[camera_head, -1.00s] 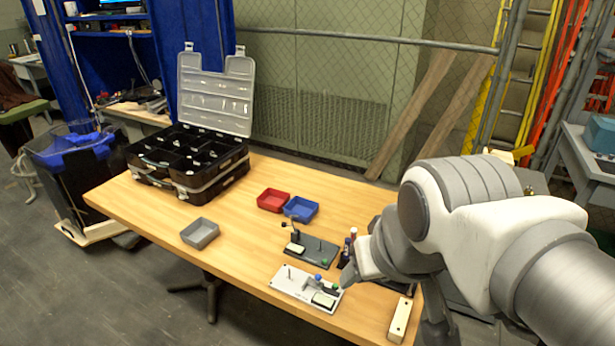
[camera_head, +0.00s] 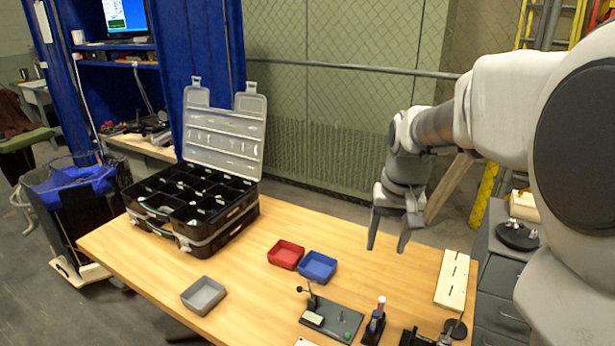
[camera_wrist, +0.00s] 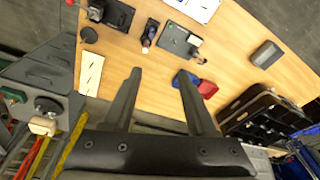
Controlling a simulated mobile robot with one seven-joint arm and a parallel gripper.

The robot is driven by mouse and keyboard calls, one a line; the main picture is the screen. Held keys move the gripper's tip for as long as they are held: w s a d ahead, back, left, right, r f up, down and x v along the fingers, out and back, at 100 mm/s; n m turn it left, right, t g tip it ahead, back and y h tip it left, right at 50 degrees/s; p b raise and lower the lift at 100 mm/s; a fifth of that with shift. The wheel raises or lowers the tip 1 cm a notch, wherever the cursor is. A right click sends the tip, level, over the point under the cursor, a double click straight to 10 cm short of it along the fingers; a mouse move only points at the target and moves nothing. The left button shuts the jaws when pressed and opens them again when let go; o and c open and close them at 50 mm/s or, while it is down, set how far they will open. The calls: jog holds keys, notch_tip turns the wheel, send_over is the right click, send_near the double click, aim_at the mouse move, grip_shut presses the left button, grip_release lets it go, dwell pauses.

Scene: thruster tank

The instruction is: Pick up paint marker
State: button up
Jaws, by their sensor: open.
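A small dark holder (camera_head: 374,327) stands near the table's front right. Upright pen-like items stand in it, including one with a pale top (camera_head: 381,303) that looks like the paint marker. Which one is the paint marker is hard to tell at this size. The holder also shows at the top of the wrist view (camera_wrist: 147,40). My gripper (camera_head: 387,245) is open and empty, fingers pointing down above the table's back right part, behind and apart from the holder. In the wrist view its two fingers (camera_wrist: 158,74) are spread with nothing between them.
A dark fixture plate (camera_head: 345,317) with a thin post lies left of the holder. Red (camera_head: 286,254) and blue (camera_head: 318,266) bins, a grey bin (camera_head: 203,296) and an open black organizer case (camera_head: 160,215) are further left. A pale slotted strip (camera_head: 452,279) lies right.

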jog(key=m+g, duration=0.1)
jog(key=g, duration=0.1)
send_over(382, 299)
notch_tip(382, 299, down, 9)
notch_tip(382, 299, down, 13)
jog(key=shift+w+a+r, duration=0.1)
jog(key=shift+a+r, duration=0.05)
jog(key=shift+d+f, duration=0.2)
jog(key=shift+f, duration=2.4)
grip_shut()
